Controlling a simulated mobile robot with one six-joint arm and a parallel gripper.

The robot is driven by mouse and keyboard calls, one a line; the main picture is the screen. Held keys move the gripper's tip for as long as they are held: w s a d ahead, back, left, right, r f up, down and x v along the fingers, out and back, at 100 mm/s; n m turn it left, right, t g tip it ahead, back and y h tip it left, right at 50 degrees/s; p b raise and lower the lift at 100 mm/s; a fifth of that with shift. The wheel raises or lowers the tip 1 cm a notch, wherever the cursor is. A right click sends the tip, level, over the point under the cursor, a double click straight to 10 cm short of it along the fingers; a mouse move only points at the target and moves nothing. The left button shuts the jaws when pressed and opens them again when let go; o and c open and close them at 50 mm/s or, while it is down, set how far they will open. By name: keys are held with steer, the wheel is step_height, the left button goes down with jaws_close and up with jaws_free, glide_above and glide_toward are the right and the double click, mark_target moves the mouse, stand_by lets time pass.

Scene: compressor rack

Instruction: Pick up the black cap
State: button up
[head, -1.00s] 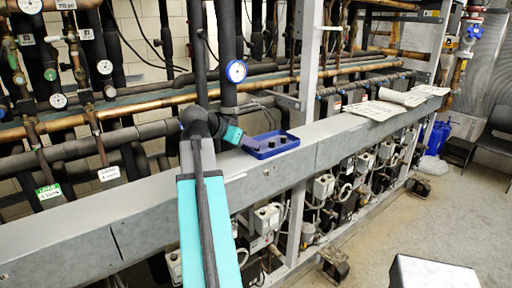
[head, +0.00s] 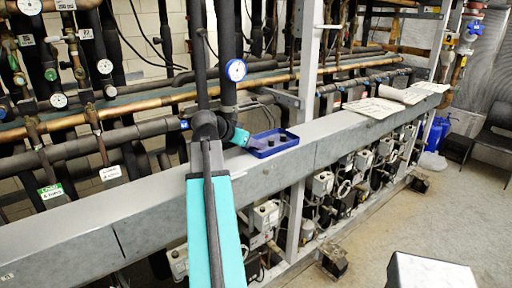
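Two small black shapes that look like caps stand in a shallow blue tray (head: 290,147) on the grey beam: one black cap (head: 283,138) to the right, another black cap (head: 270,142) to the left. My gripper (head: 260,146) is at the left side of the tray, close to the left cap. Its fingers are small and dark here, so I cannot tell whether they are open or whether they touch a cap. My teal arm reaches up to it from the bottom of the view.
The grey beam (head: 345,128) runs across the view, with papers (head: 372,108) lying further right. Pipes and a round gauge (head: 236,70) rise behind the tray. A grey upright post (head: 308,60) stands behind the beam, right of the tray.

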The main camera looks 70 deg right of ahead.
jaws_close()
steer(key=shift+r, duration=0.15)
steer(key=shift+r+b, duration=0.85)
steer(key=shift+r, duration=0.7)
steer(key=s+a+b, duration=0.2)
steer(key=a, duration=0.5)
steer(key=s+a+r+b, duration=0.1)
steer(key=s+a+b, duration=0.1)
steer(key=a, duration=0.6)
steer(key=shift+a+r+b, duration=0.25)
steer(key=shift+r+b, duration=0.05)
steer(key=shift+b, duration=0.25)
steer(key=shift+s, duration=0.1)
